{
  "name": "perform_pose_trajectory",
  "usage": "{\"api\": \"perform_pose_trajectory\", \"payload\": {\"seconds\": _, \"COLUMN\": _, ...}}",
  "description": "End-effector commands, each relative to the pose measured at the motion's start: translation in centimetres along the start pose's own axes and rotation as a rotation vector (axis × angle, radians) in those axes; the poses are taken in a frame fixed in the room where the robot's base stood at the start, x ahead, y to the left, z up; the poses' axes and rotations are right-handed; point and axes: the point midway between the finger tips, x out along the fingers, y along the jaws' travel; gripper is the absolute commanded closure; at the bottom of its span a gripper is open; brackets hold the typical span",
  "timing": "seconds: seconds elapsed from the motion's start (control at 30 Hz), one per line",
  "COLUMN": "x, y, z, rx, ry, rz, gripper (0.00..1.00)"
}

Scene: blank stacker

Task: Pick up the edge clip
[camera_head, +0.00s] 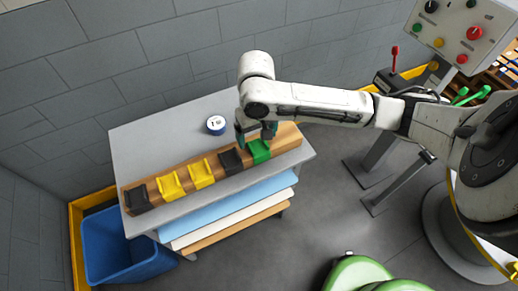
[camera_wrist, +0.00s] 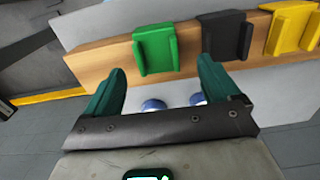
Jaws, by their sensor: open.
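Several edge clips sit in a row on a long wooden bar: a green clip (camera_head: 259,151) at the right end, a black clip (camera_head: 231,161) beside it, two yellow clips (camera_head: 202,174) (camera_head: 171,186), and a black clip (camera_head: 138,199) at the left end. My gripper (camera_head: 256,135) is over the bar near the green clip. In the wrist view, my open gripper (camera_wrist: 163,72) has the green clip (camera_wrist: 155,47) ahead, between the lines of its fingers. The neighbouring black clip (camera_wrist: 228,35) and a yellow clip (camera_wrist: 292,29) also show. Nothing is seen held.
The wooden bar (camera_head: 287,138) lies on a grey table (camera_head: 150,146). A small blue and white round object (camera_head: 215,124) stands behind it. A blue bin (camera_head: 105,245) is at the left, a control panel (camera_head: 460,28) at upper right. Tiled wall rises behind.

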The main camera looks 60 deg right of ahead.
Motion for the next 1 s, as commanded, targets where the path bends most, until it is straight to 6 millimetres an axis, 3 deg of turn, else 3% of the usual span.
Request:
{"api": "perform_pose_trajectory", "payload": {"seconds": 0.23, "x": 3.4, "y": 0.3, "z": 0.1, "rx": 0.001, "ry": -0.001, "rz": 0.001, "gripper": 0.11}}
{"api": "perform_pose_trajectory", "payload": {"seconds": 0.57, "x": 4.0, "y": 0.3, "z": 0.1, "rx": 0.0, "ry": 0.0, "rz": 0.0, "gripper": 0.12}}
{"api": "perform_pose_trajectory", "payload": {"seconds": 1.0, "x": 4.0, "y": 0.3, "z": 0.1, "rx": 0.0, "ry": 0.0, "rz": 0.0, "gripper": 0.54}}
